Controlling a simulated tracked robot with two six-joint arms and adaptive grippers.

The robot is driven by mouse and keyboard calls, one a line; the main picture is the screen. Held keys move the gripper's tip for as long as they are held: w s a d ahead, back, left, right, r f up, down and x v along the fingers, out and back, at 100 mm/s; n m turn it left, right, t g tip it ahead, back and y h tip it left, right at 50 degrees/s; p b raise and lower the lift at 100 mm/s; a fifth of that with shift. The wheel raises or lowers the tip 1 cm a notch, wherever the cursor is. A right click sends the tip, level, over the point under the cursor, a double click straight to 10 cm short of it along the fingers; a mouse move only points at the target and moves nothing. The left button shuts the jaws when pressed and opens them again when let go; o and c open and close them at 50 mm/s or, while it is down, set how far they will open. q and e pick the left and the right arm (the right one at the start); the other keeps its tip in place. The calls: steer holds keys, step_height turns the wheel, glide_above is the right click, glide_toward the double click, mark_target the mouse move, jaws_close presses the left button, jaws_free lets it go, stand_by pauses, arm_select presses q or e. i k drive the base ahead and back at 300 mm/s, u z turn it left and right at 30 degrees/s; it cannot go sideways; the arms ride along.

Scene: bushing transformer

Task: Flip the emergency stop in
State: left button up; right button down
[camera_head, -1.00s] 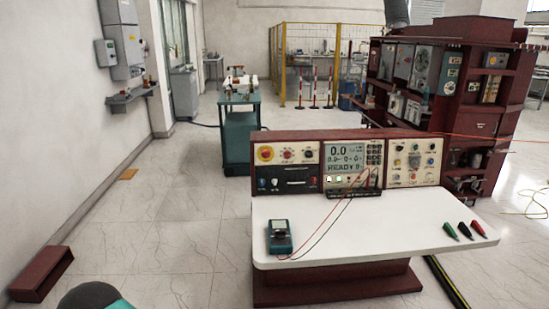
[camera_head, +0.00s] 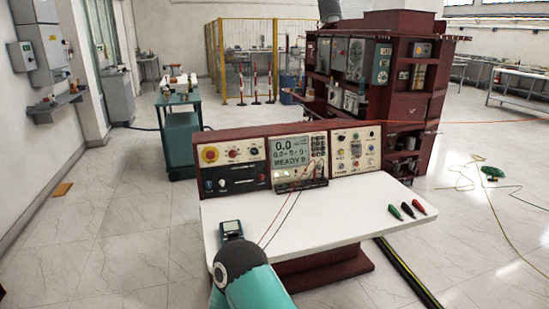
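The emergency stop (camera_head: 210,154) is a red round knob on a yellow plate. It sits at the upper left of the control panel (camera_head: 232,153) on the maroon test desk. Nothing covers it. A teal and dark grey arm link of mine rises from the bottom of the head view, in front of the desk's near left part. Neither gripper shows, and no fingertips are in view.
The white desk top (camera_head: 330,212) holds a handheld meter (camera_head: 231,230), partly hidden by my arm, and several coloured clips (camera_head: 408,209). Thin leads run from the meter to the panel. A teal cart (camera_head: 182,135) stands behind left.

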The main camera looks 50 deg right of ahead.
mark_target(210, 154)
steer(key=u, duration=0.35)
steer(key=i, duration=0.2)
steer(key=z, duration=1.45)
steer(key=k, duration=0.7)
steer(key=z, duration=0.45)
steer(key=i, duration=1.6)
steer(key=u, duration=0.3)
